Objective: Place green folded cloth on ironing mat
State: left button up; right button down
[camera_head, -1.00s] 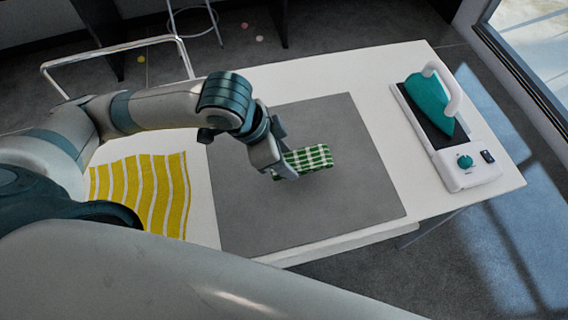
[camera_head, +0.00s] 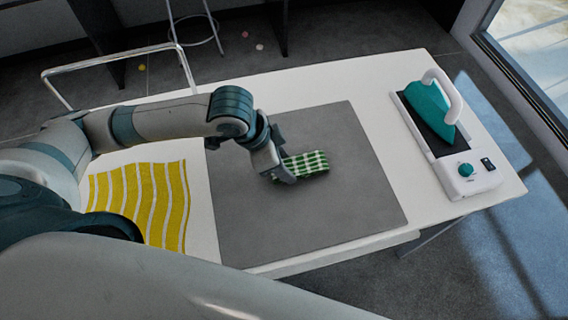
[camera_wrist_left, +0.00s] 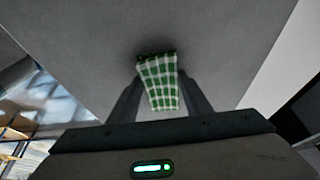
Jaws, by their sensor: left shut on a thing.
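The green and white checked folded cloth (camera_head: 308,164) is over the middle of the grey ironing mat (camera_head: 310,212) in the head view. My left gripper (camera_head: 284,173) is shut on the left end of the cloth. In the left wrist view the cloth (camera_wrist_left: 160,82) sits between the two fingers, with the grey mat (camera_wrist_left: 215,30) behind it. The cloth's far end looks close to the mat, with a dark shadow beside it; I cannot tell whether it touches. The fingers hide part of the cloth. My right gripper is not in view.
A yellow and white striped cloth (camera_head: 140,203) lies left of the mat on the white table (camera_head: 390,110). A teal iron (camera_head: 431,106) rests on its stand (camera_head: 470,180) at the right. The mat around the held cloth is clear.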

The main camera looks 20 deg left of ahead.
pick_arm(q)
jog(key=shift+f, duration=0.7)
jog(key=shift+f, duration=0.1)
jog(key=o, duration=1)
jog(key=shift+o, duration=0.2)
jog(key=v, duration=0.8)
jog(key=shift+w+b, duration=0.15)
jog(key=shift+b, duration=0.2)
jog(key=shift+p+v, duration=1.75)
jog(key=shift+v, duration=0.4)
